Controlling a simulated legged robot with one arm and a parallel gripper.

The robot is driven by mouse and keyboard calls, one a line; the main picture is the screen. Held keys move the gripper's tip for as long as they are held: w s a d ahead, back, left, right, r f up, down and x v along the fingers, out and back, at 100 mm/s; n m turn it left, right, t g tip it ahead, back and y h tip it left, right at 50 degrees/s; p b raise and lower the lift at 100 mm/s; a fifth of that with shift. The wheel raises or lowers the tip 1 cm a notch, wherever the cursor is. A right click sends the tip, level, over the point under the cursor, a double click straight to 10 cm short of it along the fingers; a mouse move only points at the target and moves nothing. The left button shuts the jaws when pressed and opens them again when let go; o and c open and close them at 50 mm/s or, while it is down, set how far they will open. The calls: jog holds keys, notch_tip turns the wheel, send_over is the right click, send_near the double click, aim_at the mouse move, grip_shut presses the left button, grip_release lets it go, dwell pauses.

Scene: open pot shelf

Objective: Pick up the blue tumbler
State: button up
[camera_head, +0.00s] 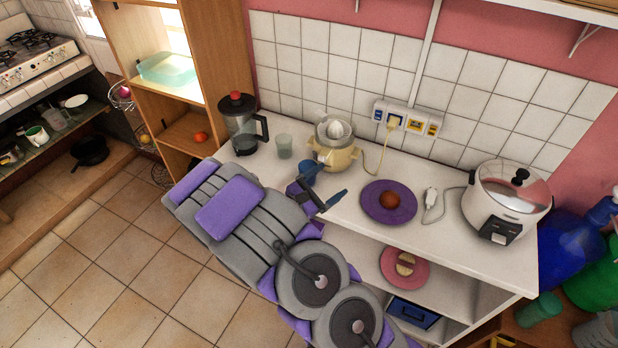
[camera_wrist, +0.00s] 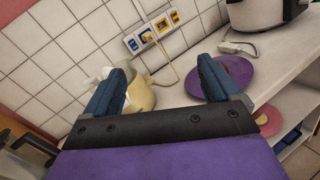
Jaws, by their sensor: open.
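My gripper (camera_head: 324,183) is open over the counter's front part. In the wrist view, the fingers of my gripper (camera_wrist: 165,82) are wide apart with nothing seen between them. I do not make out the tumbler in that view.
The cream juicer (camera_head: 333,153) stands behind my gripper. A clear glass (camera_head: 284,147) and a coffee press (camera_head: 240,128) are to its left. A purple plate (camera_head: 388,211) with a reddish-brown round item and a rice cooker (camera_head: 505,200) are to the right. A yellow-plugged cord hangs behind.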

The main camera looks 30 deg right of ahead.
jog(key=w+a+f+n+t+y, duration=0.1)
jog(key=w+a+f+n+t, duration=0.35)
jog(key=f, duration=0.25)
jog(key=n+t+y, duration=0.3)
jog(key=n, duration=0.1)
send_near(311, 166)
jog(key=b+x, duration=0.3)
jog(key=x, duration=0.5)
jog(key=shift+w+d+f, duration=0.15)
jog(key=shift+w+d, duration=0.05)
jog(key=c, duration=1.2)
jog(key=shift+c, duration=0.2)
